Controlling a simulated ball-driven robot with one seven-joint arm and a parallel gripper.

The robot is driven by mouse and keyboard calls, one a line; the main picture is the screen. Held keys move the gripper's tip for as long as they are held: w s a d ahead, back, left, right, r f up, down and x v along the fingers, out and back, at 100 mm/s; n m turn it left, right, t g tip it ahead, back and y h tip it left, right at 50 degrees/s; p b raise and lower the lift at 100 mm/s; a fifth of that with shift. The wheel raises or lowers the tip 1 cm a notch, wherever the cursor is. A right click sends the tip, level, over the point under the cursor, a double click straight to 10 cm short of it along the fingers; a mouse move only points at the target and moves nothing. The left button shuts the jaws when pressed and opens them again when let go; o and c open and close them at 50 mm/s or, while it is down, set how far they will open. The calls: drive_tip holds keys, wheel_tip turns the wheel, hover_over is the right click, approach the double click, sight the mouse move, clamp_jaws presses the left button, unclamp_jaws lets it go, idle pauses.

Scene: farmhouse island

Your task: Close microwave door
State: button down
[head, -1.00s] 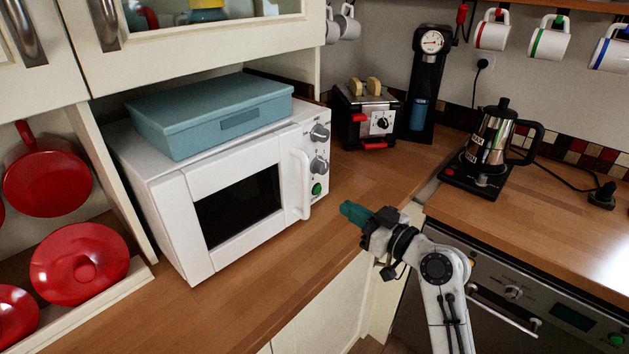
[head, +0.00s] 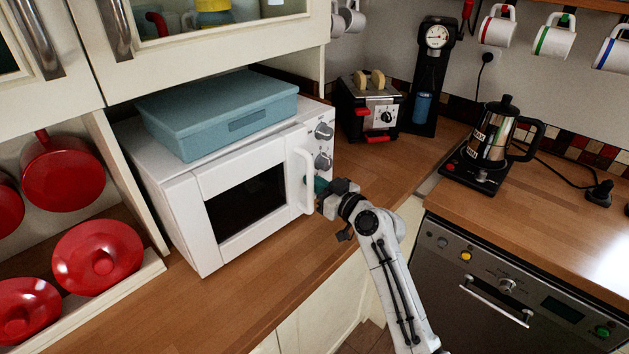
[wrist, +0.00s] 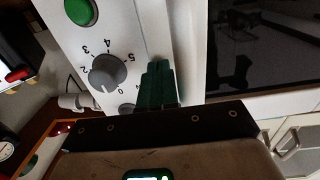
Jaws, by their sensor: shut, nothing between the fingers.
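The white microwave (head: 185,232) stands on the wooden counter at the left. Its door (head: 258,232), with a dark window, lies about flush with the front; I cannot tell if a small gap is left. The upright white handle (head: 307,180) is on the door's right side. My gripper (head: 318,186) is shut and empty, its teal fingertips just right of the handle, in front of the control panel. In the wrist view, the teal fingers (wrist: 157,85) are together near the seam between panel and door, beside a numbered knob (wrist: 108,71). Contact is unclear. The gripper hides the panel's green button in the head view.
A blue box (head: 215,115) lies on top of the microwave. A toaster (head: 368,110) and a black coffee grinder-like machine (head: 432,75) stand behind to the right. A kettle (head: 492,140) is farther right. The counter (head: 290,265) before the microwave is clear.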

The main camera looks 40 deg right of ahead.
drive_tip(key=shift+f, duration=0.1)
drive_tip(key=w+y+b, duration=0.1)
drive_tip(key=b, duration=0.2)
drive_tip(key=shift+w+n, duration=0.3)
drive_tip(key=shift+w, duration=0.1)
drive_tip(key=shift+s, duration=0.1)
